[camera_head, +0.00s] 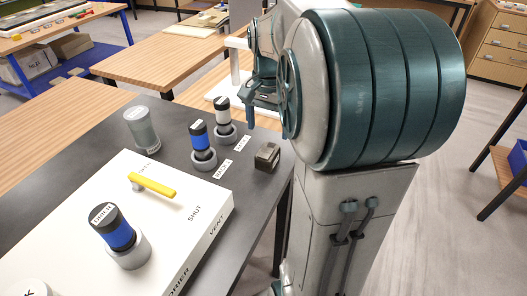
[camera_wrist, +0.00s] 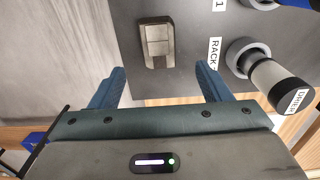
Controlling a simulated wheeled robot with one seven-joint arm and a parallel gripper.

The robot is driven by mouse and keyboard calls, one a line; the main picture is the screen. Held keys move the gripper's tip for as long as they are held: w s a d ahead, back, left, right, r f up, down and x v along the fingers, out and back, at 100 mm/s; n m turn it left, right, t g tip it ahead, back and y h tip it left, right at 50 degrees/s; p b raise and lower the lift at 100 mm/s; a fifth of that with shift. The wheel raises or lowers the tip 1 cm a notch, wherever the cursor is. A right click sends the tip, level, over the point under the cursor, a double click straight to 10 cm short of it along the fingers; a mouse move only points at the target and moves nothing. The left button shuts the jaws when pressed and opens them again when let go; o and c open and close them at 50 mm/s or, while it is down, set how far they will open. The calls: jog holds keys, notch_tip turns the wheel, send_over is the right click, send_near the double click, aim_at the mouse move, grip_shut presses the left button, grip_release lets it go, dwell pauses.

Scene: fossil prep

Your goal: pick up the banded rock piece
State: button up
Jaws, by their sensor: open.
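The banded rock piece (camera_head: 267,157) is a small dark grey-brown block near the right edge of the dark table. In the wrist view the rock (camera_wrist: 156,42) is a blocky piece with a paler band across it, lying on the dark surface. My gripper (camera_wrist: 160,80) is open and empty, with its two blue fingers spread. The rock lies beyond the fingertips, roughly centred between them and not touched. In the head view my gripper (camera_head: 262,108) hangs above the table's far right corner, partly hidden by my arm.
A blue-banded jar (camera_head: 201,140), a grey-green cylinder (camera_head: 142,128) and a white box (camera_head: 196,236) with a yellow handle (camera_head: 152,185) share the dark table. The table edge is near the rock.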

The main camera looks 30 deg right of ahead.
aim_at(267, 151)
notch_tip(267, 151, down, 4)
jog(key=shift+r, duration=0.2)
jog(key=shift+s+a+f+p, duration=0.1)
jog(key=shift+f+p, duration=0.15)
jog(key=shift+f, duration=1.15)
jog(key=shift+s+a+f+p, duration=0.1)
jog(key=shift+f+p, duration=0.1)
jog(key=shift+f, duration=1.15)
jog(key=c, duration=1.3)
jog(key=shift+r, duration=0.15)
jog(key=shift+r, duration=0.55)
notch_tip(267, 151, up, 3)
jog(key=shift+w+f+b, duration=0.1)
jog(key=shift+f+b, duration=0.05)
jog(key=shift+b, duration=0.2)
jog(key=w+d+r, duration=0.1)
jog(key=d+r, duration=0.1)
jog(key=d, duration=0.1)
jog(key=w+d+r, duration=0.1)
jog(key=d+r, duration=0.1)
jog(key=d, duration=0.2)
jog(key=w+d+r, duration=0.1)
jog(key=d+r, duration=0.2)
jog(key=d, duration=0.1)
jog(key=shift+w+d+b, duration=0.15)
jog(key=shift+w+b, duration=0.05)
jog(key=shift+b, duration=0.15)
